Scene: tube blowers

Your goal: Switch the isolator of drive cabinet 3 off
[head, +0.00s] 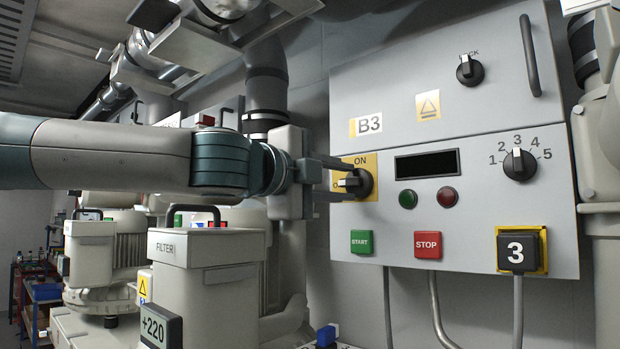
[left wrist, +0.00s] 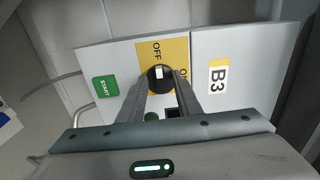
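The grey cabinet (head: 395,225) at the right of the head view carries a B3 label and a number 3 badge (head: 516,251). Its isolator is a black rotary knob (head: 361,183) on a yellow plate (head: 368,162). The knob's white mark points left, at the partly hidden OFF label; ON is at the top. In the left wrist view the knob (left wrist: 160,79) has its mark toward OFF. My left gripper (head: 348,180) is at the knob, its fingers apart on either side of it; I cannot tell whether they touch it. My right gripper is not in view.
Green START (head: 362,242) and red STOP (head: 427,245) buttons sit below the isolator. A numbered selector (head: 520,165) and a lock knob (head: 469,70) are to the right. A FILTER housing (head: 205,249) stands below my left arm. Pipes flank the cabinet.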

